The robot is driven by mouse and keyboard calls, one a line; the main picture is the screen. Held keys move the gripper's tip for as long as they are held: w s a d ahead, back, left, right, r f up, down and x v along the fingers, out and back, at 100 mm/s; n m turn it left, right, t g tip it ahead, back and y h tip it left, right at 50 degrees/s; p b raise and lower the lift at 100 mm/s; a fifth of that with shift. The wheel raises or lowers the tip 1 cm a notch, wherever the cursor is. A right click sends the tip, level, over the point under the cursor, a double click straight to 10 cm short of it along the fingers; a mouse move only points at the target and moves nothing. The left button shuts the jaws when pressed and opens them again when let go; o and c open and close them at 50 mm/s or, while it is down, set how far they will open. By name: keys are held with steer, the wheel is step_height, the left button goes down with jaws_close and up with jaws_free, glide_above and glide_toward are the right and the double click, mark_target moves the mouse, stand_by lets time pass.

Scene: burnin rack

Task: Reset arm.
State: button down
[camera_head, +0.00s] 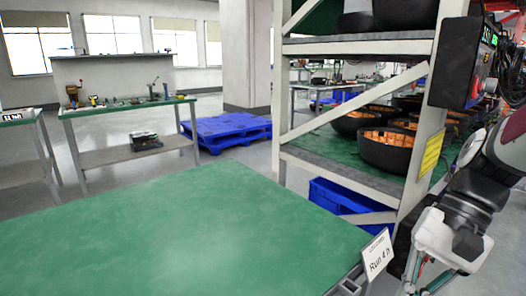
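My arm comes in from the right edge, with grey and dark joints and a white section (436,238) low at the right. Coloured wires hang beneath it. The arm is to the right of the green table and in front of the rack's lower right post. No fingertips can be made out, so I cannot tell whether my gripper is open, shut or holding anything. A white card reading "Run 4 h" (378,255) stands tilted near the table's right corner, just left of the arm. What supports the card is unclear.
The green table (190,230) in front is bare. A rack (345,107) with dark round bowls (391,150) of orange contents stands behind my arm. A blue bin (340,200) sits below it. Blue pallets (228,131) and a workbench (125,107) are farther back.

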steer(key=s+a+r+n+t+h, duration=0.1)
steer(key=s+n+t+h, duration=0.2)
steer(key=s, duration=0.4)
steer(key=s+a+r+n+h, duration=0.1)
steer(key=s+n+h, duration=0.25)
steer(key=s, duration=0.35)
step_height(320, 180, up, 29)
steer(key=t+p, duration=0.4)
steer(key=p, duration=2.3)
steer(key=shift+d+f+y, duration=0.2)
steer(key=shift+d+y, duration=0.15)
steer(key=shift+d, duration=0.05)
